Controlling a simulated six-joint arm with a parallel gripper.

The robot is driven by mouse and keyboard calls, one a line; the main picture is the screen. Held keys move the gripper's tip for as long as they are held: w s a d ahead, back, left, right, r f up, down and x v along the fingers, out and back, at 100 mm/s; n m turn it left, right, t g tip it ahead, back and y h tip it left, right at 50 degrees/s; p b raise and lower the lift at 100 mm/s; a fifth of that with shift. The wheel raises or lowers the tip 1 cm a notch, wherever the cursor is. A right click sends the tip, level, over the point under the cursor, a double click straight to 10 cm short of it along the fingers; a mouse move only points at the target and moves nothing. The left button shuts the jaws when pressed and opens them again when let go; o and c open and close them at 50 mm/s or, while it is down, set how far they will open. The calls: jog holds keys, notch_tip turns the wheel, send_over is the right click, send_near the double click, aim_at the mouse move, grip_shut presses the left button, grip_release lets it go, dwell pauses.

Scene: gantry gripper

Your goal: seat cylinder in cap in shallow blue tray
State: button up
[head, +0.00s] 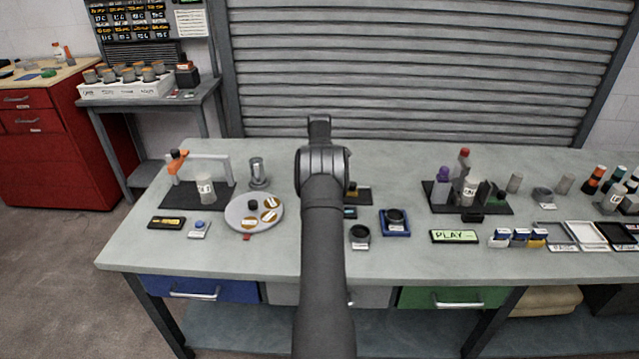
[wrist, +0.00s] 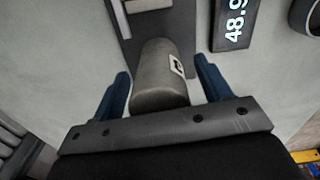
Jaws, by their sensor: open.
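The shallow blue tray (head: 384,232) sits right of my arm in the head view, with a dark round cap (head: 396,216) in it. In the wrist view a grey cylinder (wrist: 155,75) with a small white label stands between the two blue fingers of my gripper (wrist: 164,68). The fingers are open, with a visible gap on each side of the cylinder. In the head view my arm hides the fingers and the cylinder.
A dark ring-shaped holder (head: 360,235) stands left of the tray. A dark plate (head: 364,196) lies partly behind my arm. A display reading 48.9 (wrist: 233,22) is beside the cylinder. A round turntable (head: 240,222) is at left, a PLAY sign (head: 455,237) at right.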

jog(key=c, duration=1.3)
jog(key=shift+c, duration=0.4)
jog(key=shift+r, duration=0.15)
